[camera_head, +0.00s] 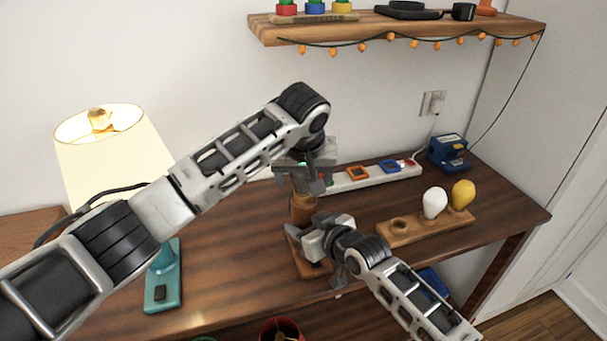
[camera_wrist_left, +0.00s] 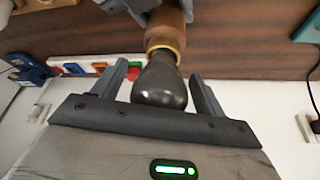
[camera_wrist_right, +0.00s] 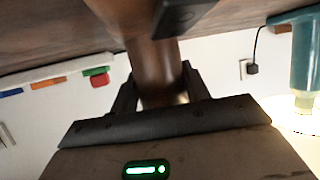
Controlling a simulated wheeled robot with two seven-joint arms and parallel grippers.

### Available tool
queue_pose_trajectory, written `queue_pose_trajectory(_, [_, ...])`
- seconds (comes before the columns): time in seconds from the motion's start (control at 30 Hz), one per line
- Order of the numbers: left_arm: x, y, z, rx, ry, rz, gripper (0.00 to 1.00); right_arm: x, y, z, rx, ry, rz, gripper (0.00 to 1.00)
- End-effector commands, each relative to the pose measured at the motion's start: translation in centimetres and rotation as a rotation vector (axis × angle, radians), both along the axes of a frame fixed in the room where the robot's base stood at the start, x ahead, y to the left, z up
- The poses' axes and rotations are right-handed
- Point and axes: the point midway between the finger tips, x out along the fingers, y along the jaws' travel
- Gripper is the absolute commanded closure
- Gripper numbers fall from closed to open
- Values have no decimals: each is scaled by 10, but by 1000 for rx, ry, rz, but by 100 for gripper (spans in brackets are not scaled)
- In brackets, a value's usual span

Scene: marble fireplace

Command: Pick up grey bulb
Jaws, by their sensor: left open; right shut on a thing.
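The grey bulb (camera_wrist_left: 160,84) is dark and glossy and sits in the brass collar (camera_wrist_left: 164,43) of a brown wooden lamp stem (camera_wrist_left: 168,22). My left gripper (camera_wrist_left: 162,80) is open, with one finger on each side of the bulb and visible gaps. In the head view my left gripper (camera_head: 306,182) is above the stem (camera_head: 303,209) and hides the bulb. My right gripper (camera_head: 302,240) is shut on the brown stem, which stands between its fingers in the right wrist view (camera_wrist_right: 155,72). The stem's wooden base (camera_head: 310,268) is partly hidden by my right gripper.
A wooden holder (camera_head: 425,229) at right bears a white bulb (camera_head: 434,202) and a yellow bulb (camera_head: 462,194); one socket is empty. A power strip (camera_head: 375,178) lies behind. A lit lamp (camera_head: 110,155) and a teal stand (camera_head: 163,282) are at left. A shelf (camera_head: 400,28) hangs above.

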Motion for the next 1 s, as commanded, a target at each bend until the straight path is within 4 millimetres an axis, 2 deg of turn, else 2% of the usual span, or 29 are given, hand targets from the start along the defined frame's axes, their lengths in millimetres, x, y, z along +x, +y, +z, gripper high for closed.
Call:
queue_pose_trajectory(0.07, [0, 0, 0, 0, 0, 0, 31, 0, 0, -1, -1, 2, 0, 93])
queue_pose_trajectory(0.2, [0, 0, 0, 0, 0, 0, 70, 0, 0, -1, -1, 2, 0, 93])
queue_pose_trajectory(0.23, [0, 0, 0, 0, 0, 0, 76, 0, 0, -1, -1, 2, 0, 93])
queue_pose_trajectory(0.57, [0, 0, 5, -1, -1, 0, 76, 0, -1, -1, -1, 2, -1, 93])
queue_pose_trajectory(0.67, [0, -1, 17, -3, -4, -1, 76, 0, -1, -1, -1, 2, -1, 93])
queue_pose_trajectory(1.0, [0, -1, 83, -2, -3, -1, 76, 0, -1, -1, -1, 1, -1, 93])
